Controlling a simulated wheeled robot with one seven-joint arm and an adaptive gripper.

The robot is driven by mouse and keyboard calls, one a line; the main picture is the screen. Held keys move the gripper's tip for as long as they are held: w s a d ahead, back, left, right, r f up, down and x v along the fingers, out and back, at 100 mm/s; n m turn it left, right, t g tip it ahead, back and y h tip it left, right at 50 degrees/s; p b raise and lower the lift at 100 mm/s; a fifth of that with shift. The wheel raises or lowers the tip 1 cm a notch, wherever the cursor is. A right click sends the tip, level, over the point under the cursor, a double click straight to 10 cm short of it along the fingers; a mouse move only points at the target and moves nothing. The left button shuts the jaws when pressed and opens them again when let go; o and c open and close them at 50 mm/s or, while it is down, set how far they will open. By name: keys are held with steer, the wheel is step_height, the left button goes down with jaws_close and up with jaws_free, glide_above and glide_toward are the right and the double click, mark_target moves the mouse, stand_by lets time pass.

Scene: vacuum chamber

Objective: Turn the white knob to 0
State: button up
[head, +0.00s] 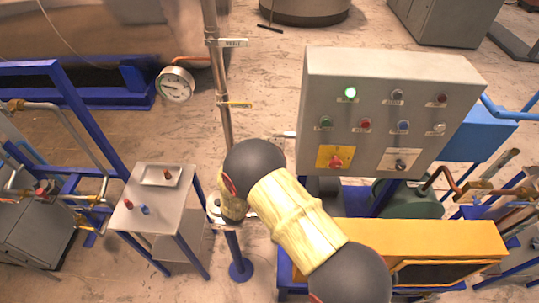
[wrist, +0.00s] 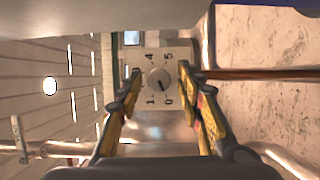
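The white knob (wrist: 158,78) is in the wrist view, at the centre of a pale dial plate (wrist: 150,58) with printed numbers. The 4 and 5 show above it, the 1 and 0 below it. A small dark mark on the knob's lower right seems to face the 0, but it is too small to be sure. My gripper (wrist: 157,76) is open, with one yellow-and-black finger on each side of the knob. I see gaps between the fingers and the knob. In the head view my arm covers the area around my gripper (head: 228,203), and the knob cannot be made out.
A grey control box (head: 380,80) with buttons and a green light stands right of my arm. A vertical pipe (head: 222,90) with a pressure gauge (head: 175,84) rises behind my gripper. A small table (head: 155,205) stands left, and a yellow-topped unit (head: 430,240) right.

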stand_by(0.3)
steer(key=v, duration=1.2)
steer(key=shift+w, duration=0.1)
